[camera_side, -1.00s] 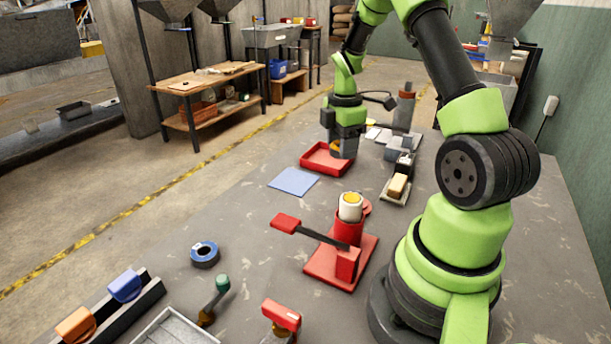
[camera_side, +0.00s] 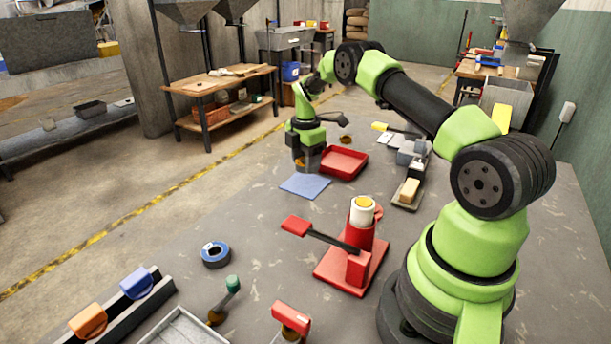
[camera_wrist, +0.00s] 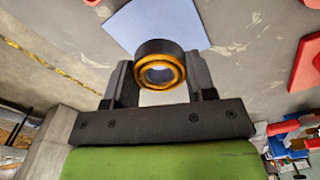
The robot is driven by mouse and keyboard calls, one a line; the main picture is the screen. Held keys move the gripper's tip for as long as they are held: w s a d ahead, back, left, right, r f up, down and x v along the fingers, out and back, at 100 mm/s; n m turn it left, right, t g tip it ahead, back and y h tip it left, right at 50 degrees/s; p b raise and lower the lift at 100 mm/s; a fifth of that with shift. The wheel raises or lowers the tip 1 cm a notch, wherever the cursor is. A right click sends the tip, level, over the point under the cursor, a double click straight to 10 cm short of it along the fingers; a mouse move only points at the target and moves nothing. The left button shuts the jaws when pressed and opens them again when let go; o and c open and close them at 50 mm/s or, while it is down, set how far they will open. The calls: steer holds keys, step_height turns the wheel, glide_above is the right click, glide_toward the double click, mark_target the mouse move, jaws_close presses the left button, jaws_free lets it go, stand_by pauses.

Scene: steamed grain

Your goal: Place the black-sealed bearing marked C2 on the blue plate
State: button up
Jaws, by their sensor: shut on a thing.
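My gripper (camera_wrist: 158,82) is shut on a bearing (camera_wrist: 160,50). The bearing has a dark outer ring and an orange-brown ring on the face toward the wrist camera. No C2 mark is readable and I cannot tell its seal colour. In the side view my gripper (camera_side: 307,168) is at the far edge of the blue plate (camera_side: 306,187), left of the red tray (camera_side: 343,163). In the wrist view the blue plate (camera_wrist: 188,18) lies behind the bearing, its surface bare where visible. The bearing appears apart from the plate.
A red lever press (camera_side: 352,262) stands in front of the plate, with a white and yellow cylinder (camera_side: 362,210) on it. A blue-and-black ring (camera_side: 215,254) lies to the left. A yellow block (camera_side: 409,191) sits on a small tray at right.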

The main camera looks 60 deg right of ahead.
mark_target(306, 183)
steer(key=shift+f, duration=2.15)
steer(key=o, duration=1.1)
steer(key=shift+f, duration=0.15)
steer(key=shift+c, duration=0.2)
